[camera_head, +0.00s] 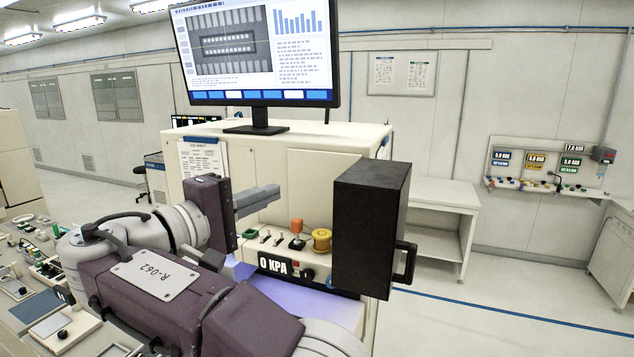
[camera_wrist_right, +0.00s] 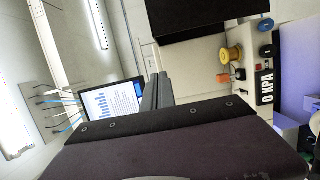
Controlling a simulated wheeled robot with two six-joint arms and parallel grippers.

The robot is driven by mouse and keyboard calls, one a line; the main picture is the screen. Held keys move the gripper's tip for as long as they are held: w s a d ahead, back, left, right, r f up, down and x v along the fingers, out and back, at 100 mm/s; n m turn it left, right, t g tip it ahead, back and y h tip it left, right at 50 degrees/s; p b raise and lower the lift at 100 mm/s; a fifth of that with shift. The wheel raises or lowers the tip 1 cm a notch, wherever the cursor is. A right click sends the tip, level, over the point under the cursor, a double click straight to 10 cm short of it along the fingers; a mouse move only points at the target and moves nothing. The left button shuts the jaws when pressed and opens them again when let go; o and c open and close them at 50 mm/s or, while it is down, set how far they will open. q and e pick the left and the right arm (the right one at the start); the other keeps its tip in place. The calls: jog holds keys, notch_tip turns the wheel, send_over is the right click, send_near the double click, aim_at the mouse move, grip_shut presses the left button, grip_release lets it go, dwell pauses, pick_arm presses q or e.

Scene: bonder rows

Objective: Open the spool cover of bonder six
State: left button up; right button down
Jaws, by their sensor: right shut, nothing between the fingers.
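The spool cover is a large black box (camera_head: 368,230) with a black handle (camera_head: 405,263) on its right side, at the right front of the cream bonder (camera_head: 325,170). My left gripper is out of view.
A monitor (camera_head: 262,50) stands on the bonder. A cream shelf table (camera_head: 440,195) stands behind right. The floor at right is clear.

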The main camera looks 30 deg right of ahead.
jog(key=d+p, duration=0.2)
jog(key=d, duration=0.8)
jog(key=shift+w+d+p, duration=0.15)
jog(key=shift+w+p, duration=0.05)
jog(key=shift+p, duration=0.2)
